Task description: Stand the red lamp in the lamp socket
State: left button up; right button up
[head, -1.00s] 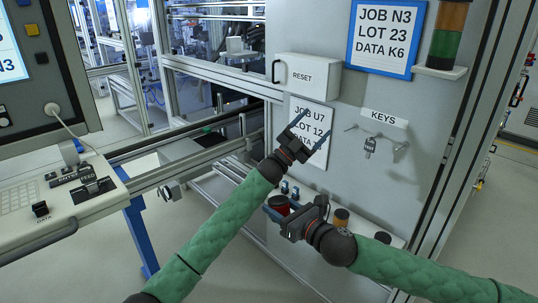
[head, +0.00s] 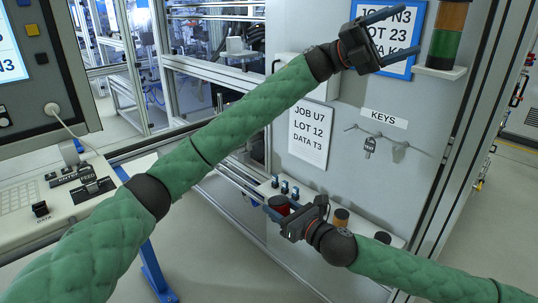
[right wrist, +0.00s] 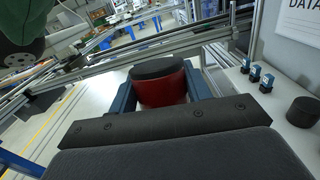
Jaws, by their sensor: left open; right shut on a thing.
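The red lamp (head: 279,203), a short red cylinder with a dark top, is held between the blue fingers of my right gripper (head: 276,210). It also shows in the right wrist view (right wrist: 160,88), roughly upright. In the head view it appears by the left end of a small white ledge; whether it touches the ledge is unclear. My left gripper (head: 405,37) is open and empty, high up in front of the blue-framed job sign. A stack light (head: 449,32) with orange and green sections stands on a bracket at the upper right; its top is cut off. I cannot make out the lamp socket.
Keys (head: 369,146) hang on the grey panel. My left arm crosses the view before the rails and console (head: 20,195).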

pick_arm(q)
jog(key=w+a+f+m+t+y, duration=0.2)
jog(key=w+a+f+t+y, duration=0.1)
jog(key=w+a+f+t, duration=0.25)
jog(key=w+a+f+m+t+y, duration=0.1)
jog(key=w+a+f+t+y, duration=0.2)
jog(key=w+a+f, duration=0.45)
jog(key=n+t+y, duration=0.4)
jog(key=n+y, duration=0.2)
jog(key=y, duration=0.4)
send_near(277, 199)
jog(key=shift+g, duration=0.25)
jog(key=x, duration=0.9)
jog(key=shift+w+f, duration=0.1)
jog(key=shift+w, duration=0.05)
